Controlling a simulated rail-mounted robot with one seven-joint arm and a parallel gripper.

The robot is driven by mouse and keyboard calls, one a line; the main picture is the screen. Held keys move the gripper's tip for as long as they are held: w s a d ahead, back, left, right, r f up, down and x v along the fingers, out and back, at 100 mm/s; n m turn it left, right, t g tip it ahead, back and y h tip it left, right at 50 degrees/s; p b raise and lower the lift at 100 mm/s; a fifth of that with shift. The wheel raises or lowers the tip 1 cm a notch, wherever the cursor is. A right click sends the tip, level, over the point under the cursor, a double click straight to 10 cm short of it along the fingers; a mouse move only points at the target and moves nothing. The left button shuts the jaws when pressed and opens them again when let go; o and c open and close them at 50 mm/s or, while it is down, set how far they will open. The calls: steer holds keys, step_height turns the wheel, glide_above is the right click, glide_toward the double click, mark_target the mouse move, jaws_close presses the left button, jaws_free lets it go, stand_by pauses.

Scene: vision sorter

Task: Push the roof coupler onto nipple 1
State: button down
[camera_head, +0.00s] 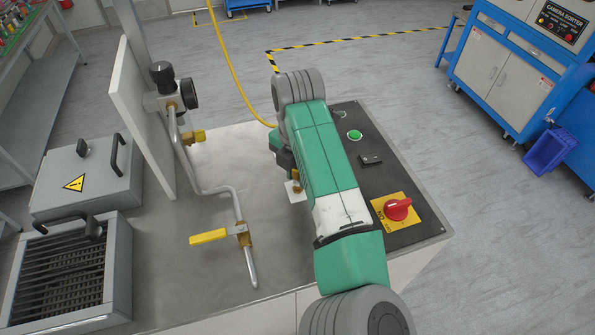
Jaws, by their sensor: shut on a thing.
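My green arm reaches over the steel bench top and hides most of my gripper (284,160), whose dark and brass-coloured edge shows at the arm's left side. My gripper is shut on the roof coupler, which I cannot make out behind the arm. A yellow hose (234,75) hangs from above and runs down behind the arm's wrist. A small brass fitting (297,188) stands by a white plate just below my gripper; I cannot tell whether it is nipple 1 or whether the coupler touches it.
A bent pipe (214,190) with a regulator (172,92) and a yellow-handled valve (209,237) stands left of the arm. A black panel (388,180) with a red rotary switch (398,209) lies to the right. A grey lidded box (85,180) and a grated box (65,275) fill the left.

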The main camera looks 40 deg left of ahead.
mark_target(298, 187)
steer(key=shift+f+b, duration=0.3)
steer(key=shift+f, duration=0.75)
stand_by(0.4)
steer(key=c, duration=1.8)
jaws_free()
steer(key=shift+c, duration=0.2)
jaws_close()
steer(key=shift+f, duration=0.2)
steer(key=shift+c, duration=0.5)
jaws_free()
jaws_close()
steer(key=o, duration=0.8)
jaws_free()
